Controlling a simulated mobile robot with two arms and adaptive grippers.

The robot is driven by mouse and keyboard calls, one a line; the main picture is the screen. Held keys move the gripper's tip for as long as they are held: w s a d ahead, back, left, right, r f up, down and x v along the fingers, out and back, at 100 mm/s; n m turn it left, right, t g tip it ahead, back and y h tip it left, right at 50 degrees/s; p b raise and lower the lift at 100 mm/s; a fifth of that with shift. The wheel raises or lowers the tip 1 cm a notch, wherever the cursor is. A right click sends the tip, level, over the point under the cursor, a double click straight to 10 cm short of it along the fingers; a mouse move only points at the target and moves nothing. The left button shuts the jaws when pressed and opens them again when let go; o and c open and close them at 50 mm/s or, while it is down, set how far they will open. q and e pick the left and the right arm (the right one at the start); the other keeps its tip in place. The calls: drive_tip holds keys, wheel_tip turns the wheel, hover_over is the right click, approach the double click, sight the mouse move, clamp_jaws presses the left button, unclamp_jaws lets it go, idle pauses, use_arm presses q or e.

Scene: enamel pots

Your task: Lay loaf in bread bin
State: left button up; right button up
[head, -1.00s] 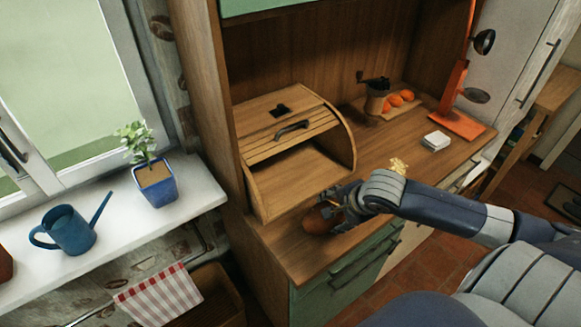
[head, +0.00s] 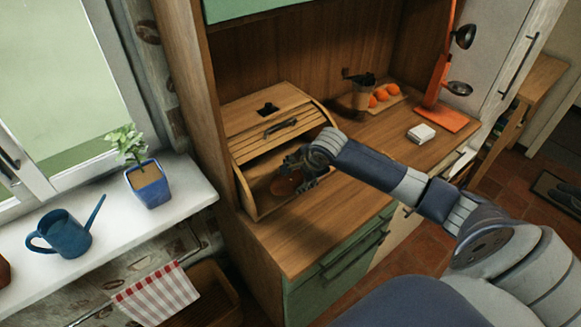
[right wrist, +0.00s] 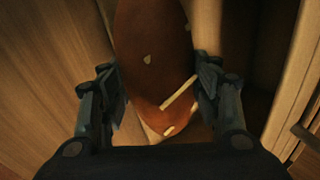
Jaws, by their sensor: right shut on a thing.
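The wooden bread bin (head: 247,138) stands on the counter with its slatted roll lid up and its front open. My right gripper (head: 291,177) is at the bin's open front and is shut on the brown loaf (head: 284,187). In the right wrist view the loaf (right wrist: 155,60) lies between the two fingers (right wrist: 160,100), with pale score marks on its crust. Wooden surfaces lie close around it. I cannot tell whether the loaf touches the bin's floor. My left gripper is out of view.
A grinder (head: 362,92) and oranges (head: 380,94) on a board stand at the back right. A white stack (head: 421,133) and an orange stand (head: 440,117) are further right. The front counter (head: 290,237) is clear. A potted plant (head: 148,184) and blue watering can (head: 66,233) sit on the sill at left.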

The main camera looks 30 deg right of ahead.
drive_tip(key=shift+w+r, duration=0.15)
drive_tip(key=shift+w, duration=0.4)
drive_tip(key=w, duration=0.3)
drive_tip(key=shift+d+r+p, duration=0.1)
drive_tip(key=shift+p, duration=0.3)
drive_tip(key=shift+f, duration=0.55)
drive_tip(key=shift+w+f+p, duration=0.1)
drive_tip(key=shift+f+p, duration=0.2)
drive_tip(key=shift+f, duration=0.05)
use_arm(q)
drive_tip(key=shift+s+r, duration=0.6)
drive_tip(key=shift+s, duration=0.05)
use_arm(e)
drive_tip(key=o, duration=1.2)
drive_tip(key=shift+f, duration=0.15)
